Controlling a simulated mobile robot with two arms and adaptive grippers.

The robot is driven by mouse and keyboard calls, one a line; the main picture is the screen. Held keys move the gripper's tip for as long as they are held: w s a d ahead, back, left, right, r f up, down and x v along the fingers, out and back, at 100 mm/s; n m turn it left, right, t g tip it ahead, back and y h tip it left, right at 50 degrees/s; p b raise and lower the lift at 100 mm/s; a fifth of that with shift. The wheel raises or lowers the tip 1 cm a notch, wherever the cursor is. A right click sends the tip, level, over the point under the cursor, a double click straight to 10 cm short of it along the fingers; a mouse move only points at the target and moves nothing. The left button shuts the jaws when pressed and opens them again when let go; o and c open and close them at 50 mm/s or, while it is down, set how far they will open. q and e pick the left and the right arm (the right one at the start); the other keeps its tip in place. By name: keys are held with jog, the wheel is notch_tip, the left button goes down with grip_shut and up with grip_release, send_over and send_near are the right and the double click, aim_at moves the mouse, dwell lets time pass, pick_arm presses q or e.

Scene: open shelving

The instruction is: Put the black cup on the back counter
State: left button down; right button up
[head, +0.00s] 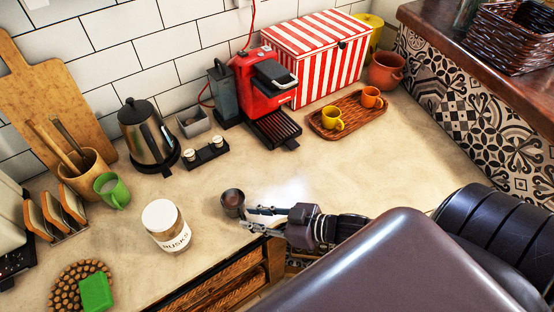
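The black cup (230,206), a small dark grey cup, stands upright on the beige stone back counter (330,170), near its front edge. My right gripper (246,217) comes in from the right, low over the counter edge. Its two fingers are apart and point left, with their tips just beside the cup's right side. The fingers do not appear closed around the cup; whether a tip touches it I cannot tell. My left gripper is not in view.
A white-lidded jar (166,226) stands left of the cup. Behind are a kettle (147,135), a red coffee machine (262,82) and a wooden tray (338,107) with yellow and orange cups. A green mug (113,190) stands at left. The counter right of centre is clear.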

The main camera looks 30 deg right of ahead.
jog(key=v, duration=1)
jog(key=shift+s+d, duration=0.2)
jog(key=shift+s, duration=0.1)
notch_tip(320, 180, down, 5)
jog(key=w+d+m+g+h, duration=0.1)
jog(key=d+m+g+h, duration=0.1)
jog(key=m+h, duration=0.35)
jog(key=s+a+g+h, duration=0.2)
jog(key=s+a+g, duration=0.25)
jog(key=s, duration=0.25)
notch_tip(320, 180, down, 29)
jog(key=s+g+b, duration=0.1)
jog(key=g+b, duration=0.1)
jog(key=b, duration=0.1)
jog(key=s+d+f+g+b, duration=0.1)
jog(key=s+d+f+b, duration=0.2)
jog(key=s+f, duration=1.4)
notch_tip(320, 180, down, 3)
jog(key=shift+r+n, duration=0.2)
jog(key=shift+n, duration=0.15)
